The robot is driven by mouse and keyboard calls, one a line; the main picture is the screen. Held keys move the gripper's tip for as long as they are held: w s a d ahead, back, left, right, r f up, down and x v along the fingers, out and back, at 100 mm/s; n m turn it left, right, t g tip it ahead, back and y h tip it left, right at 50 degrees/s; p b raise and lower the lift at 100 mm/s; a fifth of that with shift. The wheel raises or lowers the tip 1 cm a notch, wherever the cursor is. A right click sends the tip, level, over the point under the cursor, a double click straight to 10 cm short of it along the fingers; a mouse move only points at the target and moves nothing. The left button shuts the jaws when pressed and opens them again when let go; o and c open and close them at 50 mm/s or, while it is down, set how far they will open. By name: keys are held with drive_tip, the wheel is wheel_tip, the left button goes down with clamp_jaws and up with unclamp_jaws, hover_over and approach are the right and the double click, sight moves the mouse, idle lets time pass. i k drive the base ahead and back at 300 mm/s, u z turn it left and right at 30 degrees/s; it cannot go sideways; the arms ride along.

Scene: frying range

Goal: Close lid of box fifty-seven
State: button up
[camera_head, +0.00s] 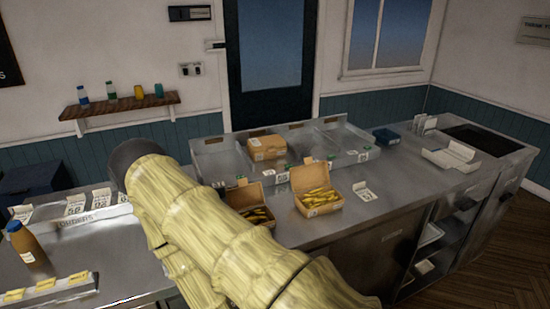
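Two open cardboard boxes with yellow fried food stand on the metal counter (365,218). The right box (322,208) has its lid (309,176) raised at the back, and its contents show clearly. The left box (268,222) also has its lid (244,196) up and is partly covered by my arm. The numbers on the boxes are too small to read, so I cannot tell which is fifty-seven. My arm, in a pale yellow sleeve, crosses the middle foreground. My gripper is not visible.
A closed box (266,147) sits in the divided metal tray (222,164) behind. A number card (364,192) lies right of the open boxes. A brown bottle (27,246) stands at the left. A white open container (450,157) is at the right. Bare counter lies right of the card.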

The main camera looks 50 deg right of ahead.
sight(246, 196)
drive_tip(key=z, duration=1.6)
